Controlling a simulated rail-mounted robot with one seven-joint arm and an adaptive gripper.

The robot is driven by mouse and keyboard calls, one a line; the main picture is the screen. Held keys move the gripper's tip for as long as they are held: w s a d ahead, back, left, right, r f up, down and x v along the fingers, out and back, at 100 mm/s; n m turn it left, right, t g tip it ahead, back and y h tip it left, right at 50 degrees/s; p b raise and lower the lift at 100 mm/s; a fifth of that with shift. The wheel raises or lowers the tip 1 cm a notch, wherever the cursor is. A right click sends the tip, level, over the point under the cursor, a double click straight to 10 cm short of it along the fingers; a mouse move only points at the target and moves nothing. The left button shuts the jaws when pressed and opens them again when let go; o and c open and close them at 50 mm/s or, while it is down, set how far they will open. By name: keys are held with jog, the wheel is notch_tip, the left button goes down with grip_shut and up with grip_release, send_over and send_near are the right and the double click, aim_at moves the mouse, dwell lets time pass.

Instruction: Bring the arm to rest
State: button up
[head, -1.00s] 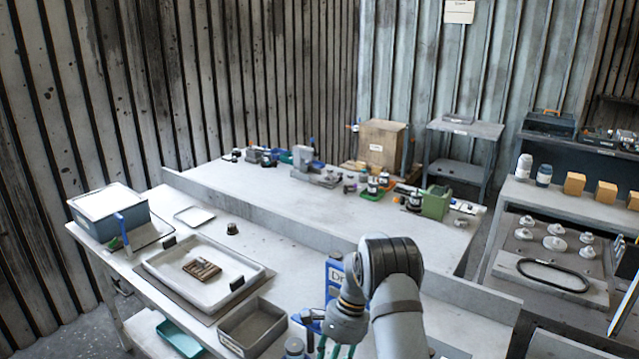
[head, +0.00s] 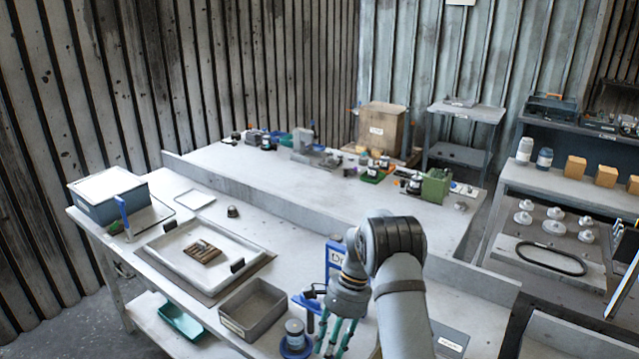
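My arm (head: 395,255) rises at the lower middle of the head view, bent at a grey and black joint. My gripper (head: 335,340) hangs below it, pointing down over the near part of the bench (head: 290,235). Its green fingers reach the bottom of the picture, and I cannot make out whether they are spread or closed. I see nothing clearly held in it. A blue labelled box (head: 334,258) stands just behind the wrist, partly hidden by it.
A grey bin (head: 253,308) and a jar in a blue holder (head: 295,338) are left of the gripper. A white tray (head: 165,250) holds a brown part (head: 204,251). A blue-grey box (head: 108,196) stands far left. Several small items line the back bench.

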jog(key=shift+x, duration=1)
jog(key=shift+s+f, duration=0.15)
jog(key=shift+f, duration=0.05)
jog(key=shift+s+m+t+y, duration=0.1)
jog(key=shift+m+t+y, duration=0.25)
jog(key=shift+m, duration=0.95)
jog(key=shift+a, duration=0.1)
jog(key=shift+r, duration=0.1)
